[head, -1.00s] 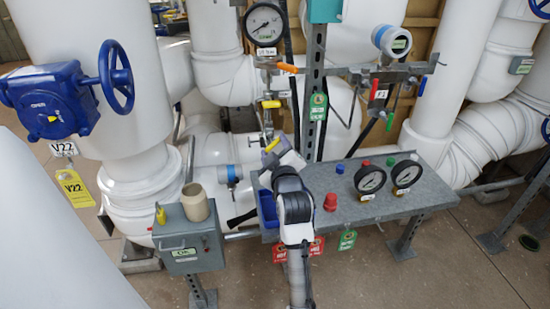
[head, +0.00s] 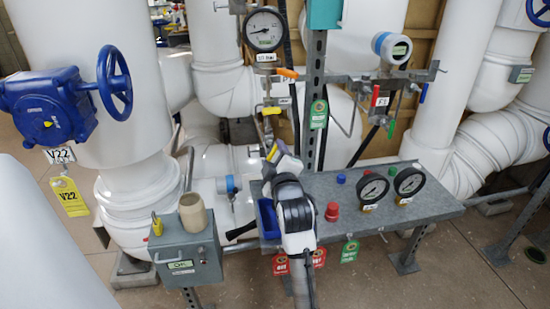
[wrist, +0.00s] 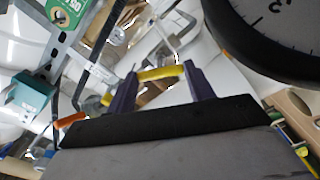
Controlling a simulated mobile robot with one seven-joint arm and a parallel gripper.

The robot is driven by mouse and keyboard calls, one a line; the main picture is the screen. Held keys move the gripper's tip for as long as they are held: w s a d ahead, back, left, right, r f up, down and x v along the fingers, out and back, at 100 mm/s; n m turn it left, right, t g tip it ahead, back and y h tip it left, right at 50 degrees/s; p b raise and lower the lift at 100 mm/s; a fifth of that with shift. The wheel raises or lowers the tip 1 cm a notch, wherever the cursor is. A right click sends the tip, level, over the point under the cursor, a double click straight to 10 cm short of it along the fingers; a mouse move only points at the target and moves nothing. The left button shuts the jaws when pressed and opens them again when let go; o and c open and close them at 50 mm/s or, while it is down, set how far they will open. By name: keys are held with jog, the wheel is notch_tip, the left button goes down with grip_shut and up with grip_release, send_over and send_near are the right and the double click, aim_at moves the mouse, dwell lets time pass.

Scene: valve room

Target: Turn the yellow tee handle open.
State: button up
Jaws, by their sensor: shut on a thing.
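The yellow tee handle (head: 272,153) shows as a short yellow bar at my gripper (head: 276,153) in the head view, in front of the pipework below the round gauge. In the wrist view the yellow bar (wrist: 160,73) lies across between the two purple fingertips of my gripper (wrist: 160,79). The fingers are shut on it, one at each end. The handle's stem and its valve body are largely hidden by my gripper and wrist.
A pressure gauge (head: 264,31) and a lever with an orange grip (head: 287,73) sit above my gripper. A steel post (head: 316,100) stands close on the right. A grey bench (head: 400,208) carries small gauges, a red knob (head: 332,211) and a blue tray (head: 267,218).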

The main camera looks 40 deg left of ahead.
jog(key=o, duration=1)
jog(key=shift+s, duration=0.1)
jog(key=b+v, duration=0.3)
jog(key=v, duration=1)
jog(key=shift+s+d, duration=0.2)
jog(key=shift+d, duration=0.15)
